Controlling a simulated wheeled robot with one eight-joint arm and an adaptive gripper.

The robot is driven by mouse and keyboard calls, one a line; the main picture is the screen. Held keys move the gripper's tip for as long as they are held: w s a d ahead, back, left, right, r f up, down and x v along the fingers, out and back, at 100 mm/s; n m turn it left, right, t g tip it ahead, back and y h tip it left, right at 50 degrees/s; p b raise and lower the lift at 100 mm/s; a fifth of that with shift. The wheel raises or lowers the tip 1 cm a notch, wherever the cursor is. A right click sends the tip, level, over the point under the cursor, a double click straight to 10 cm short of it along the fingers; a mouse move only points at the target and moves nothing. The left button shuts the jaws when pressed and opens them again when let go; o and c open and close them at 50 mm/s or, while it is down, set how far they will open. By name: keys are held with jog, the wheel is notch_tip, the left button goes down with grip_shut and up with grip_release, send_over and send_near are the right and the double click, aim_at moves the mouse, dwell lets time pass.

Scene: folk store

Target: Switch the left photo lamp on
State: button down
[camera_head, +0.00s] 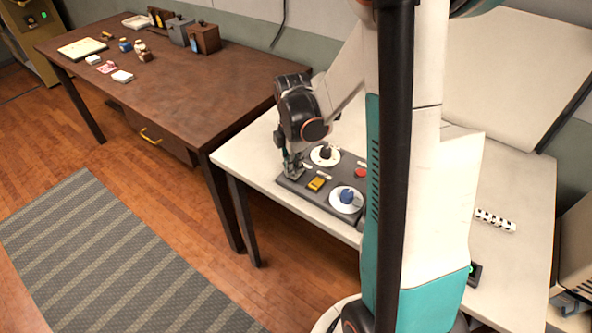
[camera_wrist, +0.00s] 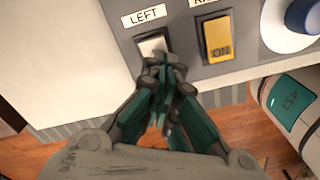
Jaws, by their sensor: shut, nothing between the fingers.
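A dark grey control panel (camera_head: 332,182) lies on the white table, and its face fills the top of the wrist view (camera_wrist: 125,38). A LEFT label (camera_wrist: 145,15) sits above a pale, unlit rocker switch (camera_wrist: 152,44). My gripper (camera_wrist: 161,60) is shut and empty, its fingertips at the lower edge of this switch and partly covering it. I cannot tell whether they touch it. In the head view my gripper (camera_head: 292,174) points down at the panel's left end. Beside it is a yellow switch (camera_wrist: 216,38) marked ON, under a partly hidden label; it also shows in the head view (camera_head: 317,184).
The panel also has a blue knob (camera_head: 347,196), a dark knob (camera_head: 326,153) and a red button (camera_head: 361,173). A brown desk (camera_head: 185,75) with small items stands left.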

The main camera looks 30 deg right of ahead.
jog(key=shift+r+p, duration=2.05)
jog(key=shift+r, duration=1.15)
jog(key=shift+a, duration=0.1)
